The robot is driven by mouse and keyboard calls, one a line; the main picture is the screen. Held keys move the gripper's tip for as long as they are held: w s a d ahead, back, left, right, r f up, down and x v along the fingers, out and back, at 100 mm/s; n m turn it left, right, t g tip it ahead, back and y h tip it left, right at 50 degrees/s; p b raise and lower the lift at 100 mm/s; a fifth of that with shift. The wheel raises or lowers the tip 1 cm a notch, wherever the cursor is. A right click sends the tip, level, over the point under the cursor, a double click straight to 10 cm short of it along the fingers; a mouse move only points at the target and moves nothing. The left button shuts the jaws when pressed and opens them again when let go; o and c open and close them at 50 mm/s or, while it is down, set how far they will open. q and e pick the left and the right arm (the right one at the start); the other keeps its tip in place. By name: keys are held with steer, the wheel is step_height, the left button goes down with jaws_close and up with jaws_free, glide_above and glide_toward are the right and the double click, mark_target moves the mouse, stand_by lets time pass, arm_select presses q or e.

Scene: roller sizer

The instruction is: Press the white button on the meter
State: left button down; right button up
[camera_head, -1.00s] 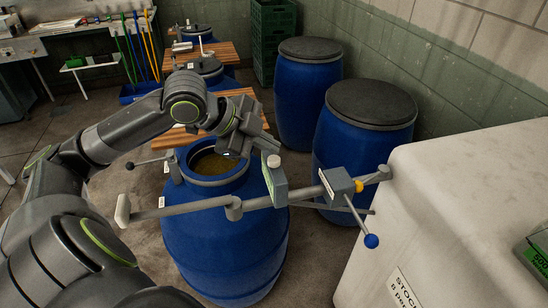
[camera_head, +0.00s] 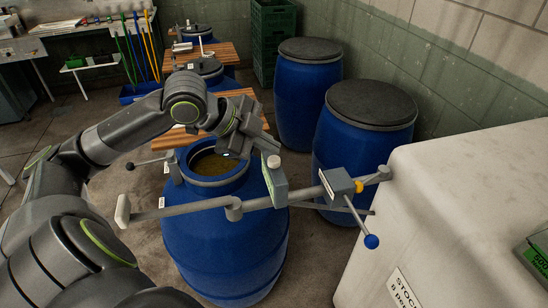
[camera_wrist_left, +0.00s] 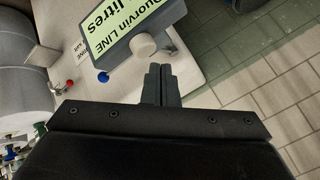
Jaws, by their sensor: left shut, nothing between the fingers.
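The meter (camera_head: 277,183) is a grey box on the pipe above the open blue barrel. Its round white button (camera_head: 273,161) sticks out at the top. In the left wrist view the meter (camera_wrist_left: 85,42) shows a pale green label reading "Quorvin LINE litres", with the white button (camera_wrist_left: 143,45) at its near edge. My left gripper (camera_head: 264,147) is shut and empty, close above the button in the head view. In the left wrist view its fingertips (camera_wrist_left: 160,72) lie just below and right of the button; whether they touch it is unclear. My right gripper is out of view.
The pipe (camera_head: 195,207) crosses over the open blue barrel (camera_head: 225,255), with a grey valve box (camera_head: 337,184) and a blue-knobbed lever (camera_head: 371,241) to the right. A large white container (camera_head: 450,190) stands at right. Two lidded blue barrels stand behind.

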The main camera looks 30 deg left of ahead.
mark_target(269, 160)
arm_select(q)
steer(key=shift+f, duration=0.2)
stand_by(0.4)
steer(key=shift+f, duration=0.25)
steer(key=shift+f+b, duration=0.55)
steer(key=shift+f, duration=0.05)
stand_by(0.6)
steer(key=shift+r, duration=0.1)
steer(key=shift+r+p, duration=1)
steer(key=shift+p, duration=0.1)
step_height(269, 160, up, 5)
steer(key=p, duration=0.5)
